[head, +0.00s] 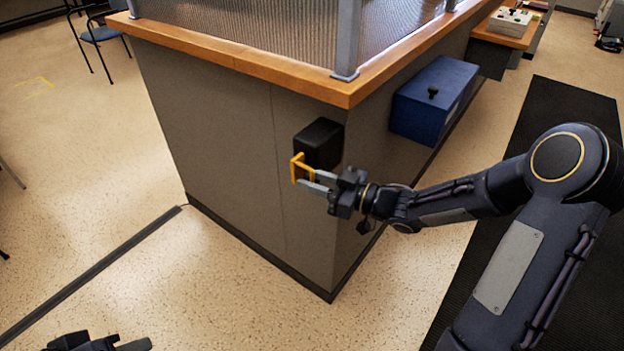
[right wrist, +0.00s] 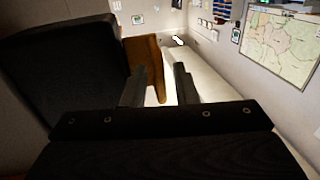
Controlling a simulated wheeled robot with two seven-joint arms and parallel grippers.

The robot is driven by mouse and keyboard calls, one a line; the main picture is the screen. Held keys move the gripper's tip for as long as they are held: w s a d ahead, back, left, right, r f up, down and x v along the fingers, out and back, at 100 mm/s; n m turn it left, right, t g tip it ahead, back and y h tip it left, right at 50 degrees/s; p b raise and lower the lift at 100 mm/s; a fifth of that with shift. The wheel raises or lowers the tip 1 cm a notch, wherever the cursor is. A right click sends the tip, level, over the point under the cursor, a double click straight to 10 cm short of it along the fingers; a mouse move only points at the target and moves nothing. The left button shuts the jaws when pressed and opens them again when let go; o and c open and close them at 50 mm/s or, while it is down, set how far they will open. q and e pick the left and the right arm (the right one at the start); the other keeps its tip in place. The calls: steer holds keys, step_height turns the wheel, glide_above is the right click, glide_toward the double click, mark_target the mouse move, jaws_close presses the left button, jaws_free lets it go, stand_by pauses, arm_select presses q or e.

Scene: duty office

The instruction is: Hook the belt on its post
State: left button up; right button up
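A black belt housing (head: 319,144) is mounted on the side of the counter near its corner. A yellow-orange belt end (head: 298,168) sticks out in front of it; it shows brown-orange in the right wrist view (right wrist: 148,62). My right gripper (head: 312,180) is at the belt end, fingers apart. In the right wrist view the lower part of the belt end reaches between the fingers, with a gap to the right finger; firm contact is not visible. My left gripper (head: 108,343) is cut off at the bottom edge, its fingers unclear. I see no post in either view.
The grey counter (head: 230,130) with a wooden top (head: 250,68) stands just beyond the gripper. A blue box (head: 432,100) is fixed to its right side. A dark strip (head: 95,270) crosses the floor at left. A chair (head: 98,32) stands far left. Open floor lies in front.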

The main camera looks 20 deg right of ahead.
steer(key=shift+w+a, duration=0.15)
steer(key=shift+a, duration=0.05)
jaws_close()
stand_by(0.3)
